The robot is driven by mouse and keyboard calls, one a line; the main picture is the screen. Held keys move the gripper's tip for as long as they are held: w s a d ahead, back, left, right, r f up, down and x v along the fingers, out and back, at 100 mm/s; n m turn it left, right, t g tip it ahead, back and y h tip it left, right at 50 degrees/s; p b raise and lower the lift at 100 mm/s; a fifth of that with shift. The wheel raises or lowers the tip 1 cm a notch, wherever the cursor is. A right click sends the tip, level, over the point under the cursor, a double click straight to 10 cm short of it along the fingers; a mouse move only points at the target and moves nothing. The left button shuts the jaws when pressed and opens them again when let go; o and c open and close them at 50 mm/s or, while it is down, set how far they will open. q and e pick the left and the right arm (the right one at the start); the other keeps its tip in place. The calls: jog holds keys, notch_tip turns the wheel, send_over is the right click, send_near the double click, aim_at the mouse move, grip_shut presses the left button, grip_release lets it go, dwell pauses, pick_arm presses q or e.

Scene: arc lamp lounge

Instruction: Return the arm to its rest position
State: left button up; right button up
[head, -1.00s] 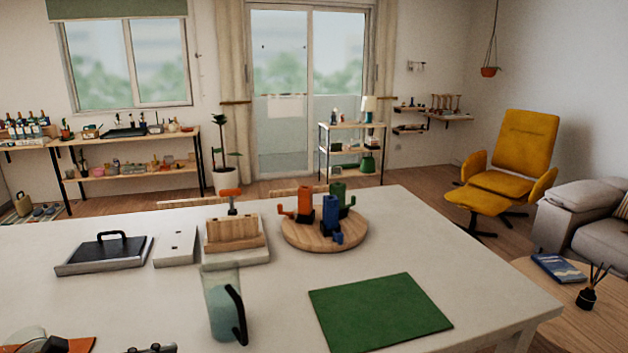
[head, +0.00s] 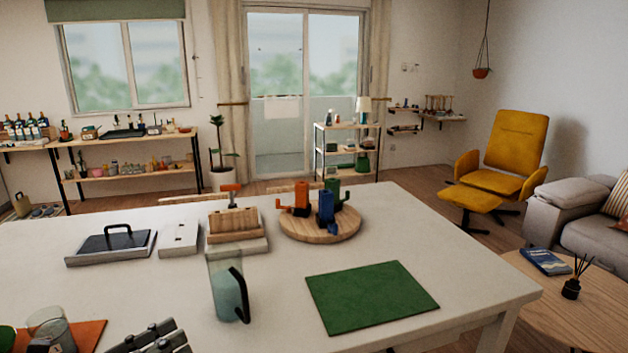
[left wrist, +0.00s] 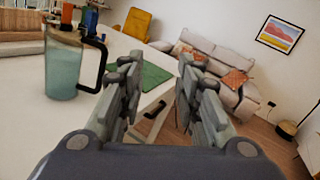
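My left gripper (head: 152,338) shows at the bottom edge of the head view, low at the near side of the white table (head: 400,228). In the left wrist view the two fingers of my left gripper (left wrist: 162,75) stand apart with nothing between them. A clear jug with a black handle (head: 228,288) stands on the table to the right of the gripper, apart from it. The jug also shows at the left of the left wrist view (left wrist: 64,68). My right gripper is in neither view.
A green mat (head: 370,297) lies right of the jug. A round wooden board (head: 318,232) bears orange, blue and green mugs. An orange mat (head: 88,334) with a glass (head: 50,325) lies left of my gripper. The table's right end is clear.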

pick_arm(q)
jog(key=w+a+r+n+t+y, duration=0.3)
jog(key=a+n+t+y, duration=0.45)
jog(key=n, duration=0.95)
jog(key=s+a+f+n+g+y, duration=0.1)
jog(key=a+f+n+g+y, duration=0.1)
jog(key=f+n+y, duration=0.45)
jog(key=s+a+f+n+g+y, duration=0.1)
jog(key=a+f+n+g+y, duration=0.2)
jog(key=f+n, duration=0.55)
jog(key=s+d+f+n+g, duration=0.5)
jog(key=s+f+n+g, duration=0.15)
jog(key=f, duration=0.45)
jog(key=s+d+f+n+g+h, duration=0.1)
jog(key=s+d+f+g+h, duration=0.15)
jog(key=s+d+f, duration=0.35)
jog(key=s+d+f+n+g+h, duration=0.1)
jog(key=s+d+f+g+h, duration=0.15)
jog(key=s, duration=0.45)
notch_tip(320, 180, down, 26)
jog(key=s+g+y, duration=0.1)
jog(key=s+g, duration=0.1)
jog(key=s+a+f+g, duration=0.1)
jog(key=s+a+f, duration=0.1)
jog(key=s+f, duration=1.3)
jog(key=shift+s+a+m, duration=0.3)
jog(key=shift+s+m, duration=0.15)
jog(key=shift+s, duration=0.15)
